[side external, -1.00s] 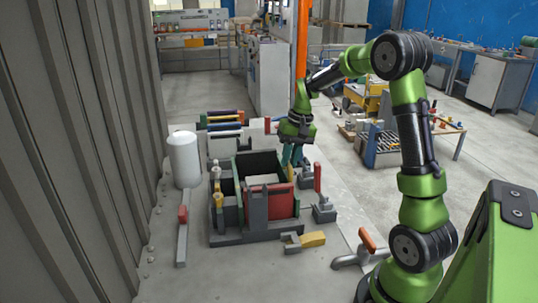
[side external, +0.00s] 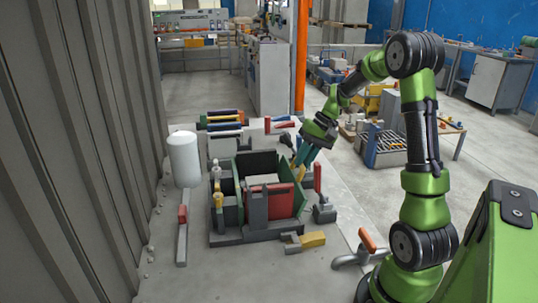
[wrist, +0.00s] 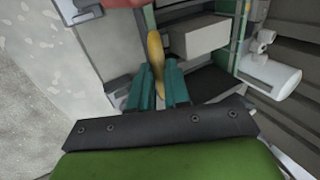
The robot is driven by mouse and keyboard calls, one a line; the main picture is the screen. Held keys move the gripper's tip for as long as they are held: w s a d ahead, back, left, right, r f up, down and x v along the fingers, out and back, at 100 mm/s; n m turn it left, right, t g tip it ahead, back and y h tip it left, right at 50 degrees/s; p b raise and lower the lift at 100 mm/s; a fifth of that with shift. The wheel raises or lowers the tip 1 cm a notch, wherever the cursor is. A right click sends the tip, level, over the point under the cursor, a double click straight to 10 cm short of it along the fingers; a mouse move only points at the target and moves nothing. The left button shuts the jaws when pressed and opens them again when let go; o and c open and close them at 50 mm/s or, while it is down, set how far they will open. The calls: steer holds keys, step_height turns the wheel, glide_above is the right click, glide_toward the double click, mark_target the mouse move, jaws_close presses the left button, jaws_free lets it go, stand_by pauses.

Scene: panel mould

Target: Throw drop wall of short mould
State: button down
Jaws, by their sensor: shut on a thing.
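The short mould is a box with dark green walls (side external: 262,164), a red panel (side external: 274,201) at its near side and a grey base. My gripper (side external: 299,161) is at the mould's right side, tilted, with its teal fingers pointing down at the right wall. In the wrist view, my gripper (wrist: 159,78) is shut on a yellow handle (wrist: 156,50), which sticks out beyond the fingertips. A light grey block (wrist: 200,38) shows inside the mould there. The handle's lower end and its joint to the wall are hidden, and I cannot tell the wall's exact angle.
Grey clamps, one with a red handle (side external: 318,178), stand close on the right. A white cylinder (side external: 184,160) stands at the left. Coloured bars (side external: 222,120) lie behind the mould. A yellow block (side external: 312,240) lies in front. Bare floor (side external: 355,203) lies to the right.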

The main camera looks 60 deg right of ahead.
steer(key=shift+s+d+f, duration=1.05)
steer(key=shift+s+d, duration=0.2)
steer(key=shift+s, duration=0.05)
steer(key=c, duration=1.1)
jaws_free()
steer(key=shift+w+a+r, duration=0.1)
steer(key=shift+r, duration=0.05)
steer(key=v, duration=1.6)
steer(key=shift+r, duration=0.4)
